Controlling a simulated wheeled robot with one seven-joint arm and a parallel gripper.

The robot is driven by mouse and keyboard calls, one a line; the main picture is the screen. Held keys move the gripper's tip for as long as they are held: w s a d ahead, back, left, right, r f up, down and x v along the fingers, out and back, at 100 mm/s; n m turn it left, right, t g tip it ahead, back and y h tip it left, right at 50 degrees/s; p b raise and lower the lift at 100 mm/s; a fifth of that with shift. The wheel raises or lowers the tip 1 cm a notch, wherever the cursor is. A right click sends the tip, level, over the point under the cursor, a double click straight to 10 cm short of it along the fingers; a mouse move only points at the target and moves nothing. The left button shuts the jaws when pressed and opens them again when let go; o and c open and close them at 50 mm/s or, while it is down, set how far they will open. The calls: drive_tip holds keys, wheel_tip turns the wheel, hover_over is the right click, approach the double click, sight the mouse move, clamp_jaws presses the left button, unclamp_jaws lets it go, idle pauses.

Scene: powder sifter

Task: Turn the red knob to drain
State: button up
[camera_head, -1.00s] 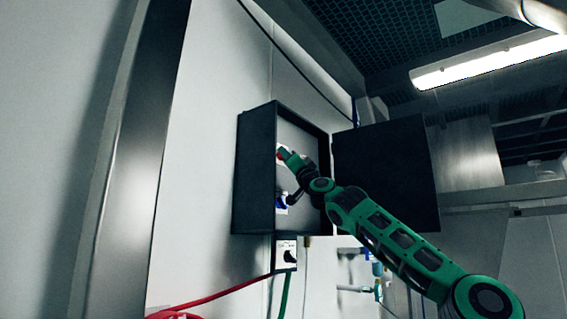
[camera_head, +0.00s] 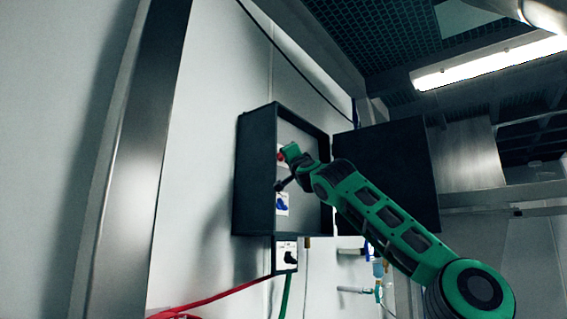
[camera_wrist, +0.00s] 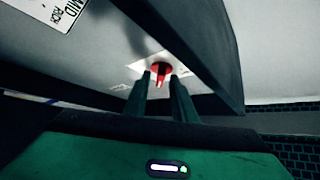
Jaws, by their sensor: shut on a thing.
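The red knob (camera_head: 280,156) is on a pale label plate inside the open dark control box on the wall. In the wrist view the red knob (camera_wrist: 161,69) shows at the fingertips, with its grip pointing down the picture between them. My gripper (camera_head: 287,153) is at the knob, and in the wrist view my gripper (camera_wrist: 161,78) has one finger on each side of it. It is shut on the knob. The fingers and hand hide part of the knob in the head view.
A blue knob (camera_head: 282,204) sits lower in the same box (camera_head: 255,175). The open box door (camera_head: 386,178) stands to the right, close behind my arm. A black switch (camera_head: 290,258), hoses and pipes are below. In the wrist view a dark box wall (camera_wrist: 190,45) runs close by.

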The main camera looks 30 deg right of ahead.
drive_tip(key=o, duration=0.7)
drive_tip(key=shift+w+f, duration=0.1)
drive_tip(key=shift+c, duration=0.2)
drive_tip(key=v, duration=1)
drive_tip(key=shift+s+f, duration=0.25)
drive_tip(key=shift+a+f, duration=0.1)
drive_tip(key=shift+a, duration=0.05)
